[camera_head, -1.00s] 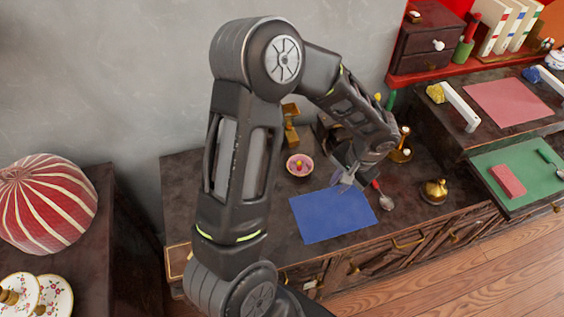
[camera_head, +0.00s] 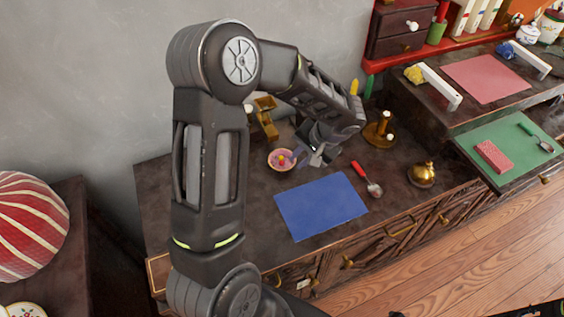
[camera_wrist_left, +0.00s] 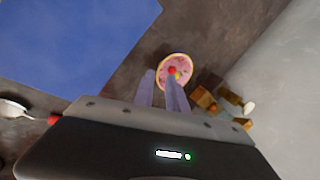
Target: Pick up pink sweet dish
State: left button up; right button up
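The pink sweet dish (camera_head: 272,164) is small and round, with red and yellow pieces in it, and sits on the dark cabinet top behind the blue mat. My left gripper (camera_head: 309,158) is just to its right in the head view, with the fingers pointing toward it. In the left wrist view, the dish (camera_wrist_left: 166,60) is just beyond the tips of the left gripper (camera_wrist_left: 159,76). A gap shows between the two fingers and nothing is held. The fingers overlap the dish's near edge in that view, so I cannot tell whether they touch it.
The blue mat (camera_head: 320,208) lies in front of the dish. A brass wooden-looking object (camera_head: 266,122) stands close behind it. A red-handled spoon (camera_head: 368,180), a golden pot (camera_head: 422,175) and a brass stand (camera_head: 379,133) are to the right. Bare cabinet top lies left of the mat.

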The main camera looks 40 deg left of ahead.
aim_at(292, 166)
pick_arm(q)
jog(key=p+x, duration=0.1)
jog(key=x, duration=0.4)
jog(key=shift+w+f, duration=0.15)
jog(key=shift+c, duration=0.3)
dwell(0.3)
grip_shut()
